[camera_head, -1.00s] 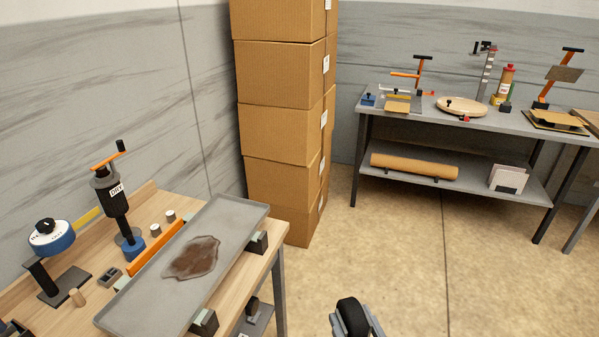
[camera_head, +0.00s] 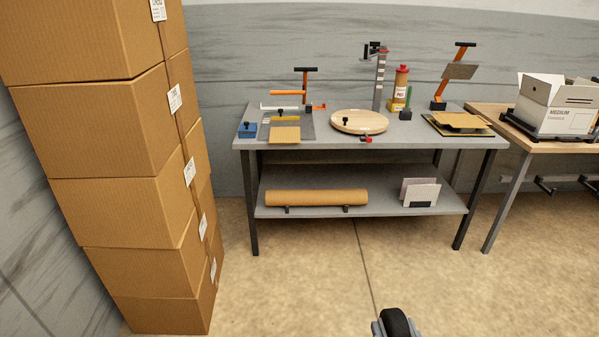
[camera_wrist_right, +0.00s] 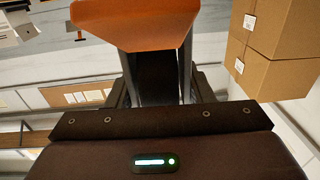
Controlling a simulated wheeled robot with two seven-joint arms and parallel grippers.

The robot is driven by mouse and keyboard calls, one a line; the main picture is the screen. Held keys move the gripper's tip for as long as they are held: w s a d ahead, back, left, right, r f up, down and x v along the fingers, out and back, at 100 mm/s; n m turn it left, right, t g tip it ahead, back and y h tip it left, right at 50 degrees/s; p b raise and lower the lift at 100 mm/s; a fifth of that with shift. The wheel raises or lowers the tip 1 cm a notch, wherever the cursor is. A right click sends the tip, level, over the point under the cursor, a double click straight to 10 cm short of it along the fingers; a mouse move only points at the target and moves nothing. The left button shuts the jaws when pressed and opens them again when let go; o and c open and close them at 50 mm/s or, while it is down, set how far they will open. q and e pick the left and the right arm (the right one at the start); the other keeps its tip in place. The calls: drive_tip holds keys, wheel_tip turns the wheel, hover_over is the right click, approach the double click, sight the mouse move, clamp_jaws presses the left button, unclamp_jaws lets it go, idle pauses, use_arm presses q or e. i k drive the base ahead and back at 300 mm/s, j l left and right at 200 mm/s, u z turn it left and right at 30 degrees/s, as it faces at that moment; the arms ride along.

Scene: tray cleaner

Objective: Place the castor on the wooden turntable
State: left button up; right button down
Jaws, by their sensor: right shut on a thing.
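The castor shows as a black wheel (camera_head: 396,323) at the bottom edge of the head view. My right gripper (camera_head: 398,331) is shut on it, with grey fingers on both sides; most of the gripper is cut off by the frame. In the right wrist view, a dark part (camera_wrist_right: 157,78) sits between the fingers, with an orange piece (camera_wrist_right: 135,25) beyond it. The wooden turntable (camera_head: 372,120) is a pale round disc on the grey workbench, well ahead of the gripper. A small black knob stands on it and a red part is at its front edge. My left gripper is not in view.
The grey workbench (camera_head: 345,142) also bears a blue block (camera_head: 247,130), a red-capped bottle (camera_head: 401,88), an upright stand (camera_head: 380,80) and a board stack (camera_head: 459,122). A tall box stack (camera_head: 120,213) stands at left. Floor before the bench is clear.

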sight(359, 119)
drive_tip(key=i, duration=1.85)
drive_tip(key=i+z, duration=0.2)
drive_tip(key=i, duration=0.25)
drive_tip(key=i+j+z, duration=0.15)
drive_tip(key=i, duration=0.25)
drive_tip(key=i+j+z, duration=0.2)
drive_tip(key=i, duration=0.2)
drive_tip(key=i+j+z, duration=0.2)
drive_tip(key=i, duration=0.7)
